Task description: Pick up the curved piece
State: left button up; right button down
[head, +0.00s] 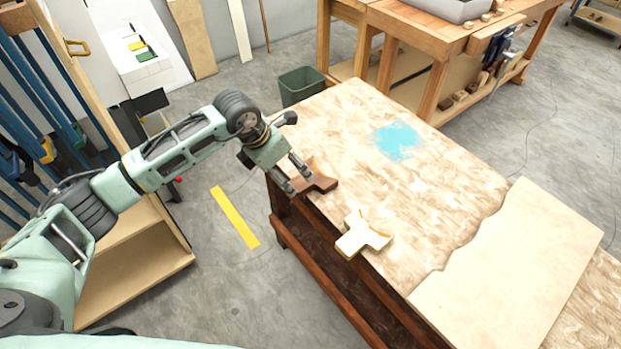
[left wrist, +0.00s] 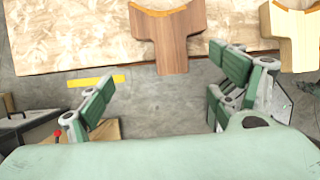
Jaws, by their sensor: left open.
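A dark brown wooden piece (head: 320,183) with a curved, hollowed edge lies at the near left edge of the workbench (head: 350,115). It also shows in the left wrist view (left wrist: 172,45), with its stem reaching past the bench edge. A pale wooden piece (head: 361,236) of similar shape, its curved edge yellow, lies further right along the same edge. I cannot tell which is meant by the curved piece. My left gripper (head: 297,179) is open beside the brown piece, its fingers apart with nothing visible between them. My right gripper is not in view.
A large pale sheet (head: 510,270) with one wavy edge covers the bench's right part. A light blue patch (head: 397,140) marks the otherwise clear middle. A green bin (head: 302,86) stands behind the bench. A wooden rack (head: 150,245) stands at the left.

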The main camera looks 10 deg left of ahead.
aim_at(296, 179)
pick_arm(q)
jog(key=p+x, duration=0.1)
jog(key=x, duration=0.2)
jog(key=p+x, duration=0.1)
jog(key=x, duration=0.2)
jog(key=shift+w+d, duration=0.15)
jog(key=shift+d, duration=0.1)
jog(key=shift+w+f, duration=0.15)
jog(key=shift+f, duration=0.05)
jog(key=shift+c, duration=0.4)
